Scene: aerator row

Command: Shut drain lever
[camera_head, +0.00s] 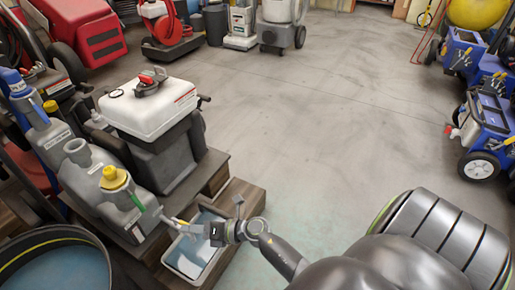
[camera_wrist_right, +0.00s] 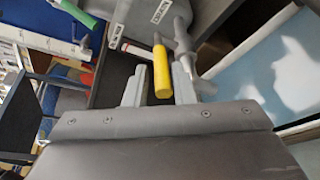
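A yellow lever (camera_wrist_right: 161,75), which I take for the drain lever, sticks out toward the camera near a pipe fitting on a grey machine. My right gripper (camera_wrist_right: 160,84) is open, with one finger on each side of the lever. Whether a finger touches it is unclear. In the head view my right gripper (camera_head: 188,226) reaches from the lower right to the front of the grey machine (camera_head: 98,185), and I cannot make out the yellow lever there. A green lever (camera_wrist_right: 77,12) shows at upper left in the wrist view. My left gripper is not in view.
A tray of bluish liquid (camera_head: 182,266) sits below the right gripper. A white-topped machine (camera_head: 150,108) stands behind, and a round tub (camera_head: 62,237) at lower left. Blue wheeled machines (camera_head: 484,125) stand at the right. The middle floor is clear.

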